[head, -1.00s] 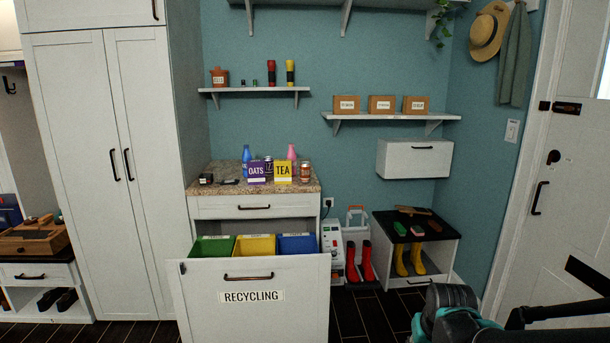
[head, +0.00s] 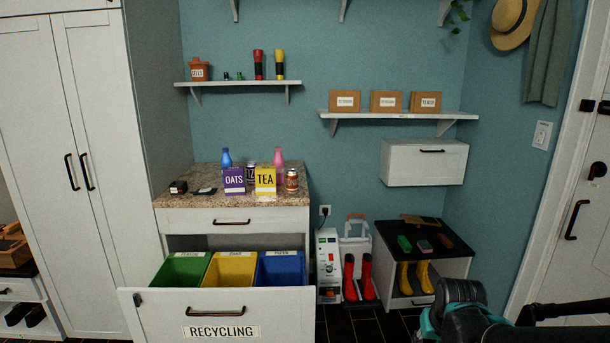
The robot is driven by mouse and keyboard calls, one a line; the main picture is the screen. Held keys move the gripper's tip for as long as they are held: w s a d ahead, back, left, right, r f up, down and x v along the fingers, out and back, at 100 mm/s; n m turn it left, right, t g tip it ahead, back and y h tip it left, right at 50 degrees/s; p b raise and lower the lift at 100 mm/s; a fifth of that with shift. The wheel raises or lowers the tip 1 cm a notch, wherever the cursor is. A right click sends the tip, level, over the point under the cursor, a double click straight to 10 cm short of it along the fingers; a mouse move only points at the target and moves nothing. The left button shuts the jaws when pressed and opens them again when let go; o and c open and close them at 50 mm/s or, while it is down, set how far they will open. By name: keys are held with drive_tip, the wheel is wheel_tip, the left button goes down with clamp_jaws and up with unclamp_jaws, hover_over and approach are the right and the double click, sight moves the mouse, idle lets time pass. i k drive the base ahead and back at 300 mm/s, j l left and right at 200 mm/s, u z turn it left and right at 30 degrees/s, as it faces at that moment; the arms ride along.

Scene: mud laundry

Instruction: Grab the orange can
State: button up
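The orange can (head: 292,180) stands upright at the right end of the granite counter (head: 187,201), just right of the yellow TEA box (head: 265,181). It is small, with an orange-brown body and a pale band. Part of my arm shows at the lower right corner, well away from the counter. My gripper's fingertips cannot be made out there.
A purple OATS box (head: 234,181), a blue bottle (head: 226,158) and a pink bottle (head: 279,160) stand near the can. Below, the RECYCLING drawer (head: 170,308) is pulled out with green, yellow and blue bins. A dark-topped bench (head: 450,245) stands to the right.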

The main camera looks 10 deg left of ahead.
sight(292, 174)
drive_tip(key=i+l, duration=0.15)
drive_tip(key=i, duration=0.3)
drive_tip(key=i+l, duration=0.15)
drive_tip(key=i, duration=0.25)
drive_tip(key=i+l, duration=0.1)
drive_tip(key=i, duration=0.35)
drive_tip(key=i+l, duration=0.15)
drive_tip(key=i, duration=0.25)
drive_tip(key=i+l+u, duration=0.55)
drive_tip(key=i+u, duration=0.15)
drive_tip(key=i+l+u, duration=0.3)
drive_tip(key=k+l, duration=0.05)
drive_tip(key=l, duration=0.05)
